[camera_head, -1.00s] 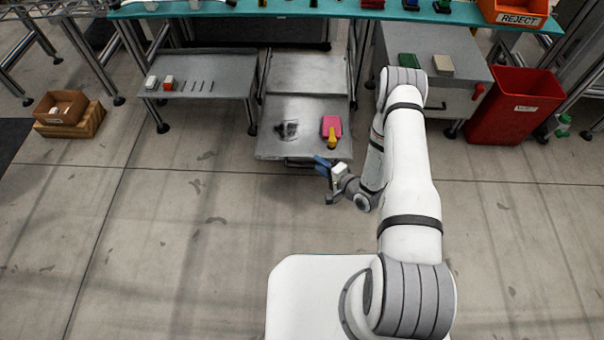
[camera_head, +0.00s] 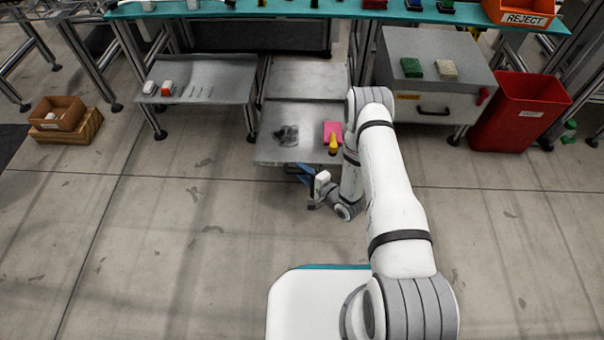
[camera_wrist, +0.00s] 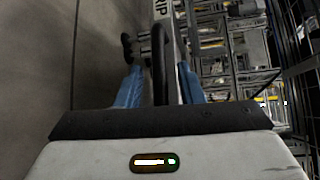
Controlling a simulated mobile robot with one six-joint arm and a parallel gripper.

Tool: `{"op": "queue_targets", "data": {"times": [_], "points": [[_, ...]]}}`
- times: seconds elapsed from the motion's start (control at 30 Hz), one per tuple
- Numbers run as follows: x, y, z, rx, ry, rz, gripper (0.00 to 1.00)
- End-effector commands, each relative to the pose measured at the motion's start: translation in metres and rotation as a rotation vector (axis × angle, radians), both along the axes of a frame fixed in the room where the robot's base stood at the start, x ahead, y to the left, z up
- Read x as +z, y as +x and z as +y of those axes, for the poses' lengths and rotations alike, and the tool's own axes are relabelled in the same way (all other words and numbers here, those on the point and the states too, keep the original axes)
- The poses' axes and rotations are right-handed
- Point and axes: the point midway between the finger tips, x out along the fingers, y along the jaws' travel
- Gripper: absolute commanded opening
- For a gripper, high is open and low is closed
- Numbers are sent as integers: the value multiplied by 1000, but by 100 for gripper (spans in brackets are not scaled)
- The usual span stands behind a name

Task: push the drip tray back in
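The drip tray (camera_head: 306,113) is a flat grey metal tray pulled out toward me from under the bench. A dark stain (camera_head: 286,135), a pink cloth (camera_head: 332,130) and a yellow object (camera_head: 333,147) are on it. My gripper (camera_head: 302,172) is low at the tray's front edge, left of the yellow object. In the wrist view, my gripper's blue fingers (camera_wrist: 160,78) are apart, with the dark bar handle (camera_wrist: 159,62) between them and gaps visible on both sides. The tray's front panel (camera_wrist: 176,45) shows part of the word "DRIP". My arm hides the tray's front right corner.
A low grey shelf (camera_head: 207,70) with small parts stands left of the tray. A grey cabinet (camera_head: 430,75) with a handle and a red bin (camera_head: 515,112) are on the right. A brown box (camera_head: 58,112) is far left. The floor (camera_head: 190,250) in front is clear.

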Motion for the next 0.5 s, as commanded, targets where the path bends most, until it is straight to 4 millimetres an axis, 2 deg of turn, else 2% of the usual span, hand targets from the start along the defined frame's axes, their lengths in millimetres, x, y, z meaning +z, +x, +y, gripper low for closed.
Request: {"op": "queue_targets", "data": {"times": [0.17, 0.5], "points": [[0, 0, 0, -1, 0, 0, 33], [0, 0, -1, -1, -1, -1, 6]]}}
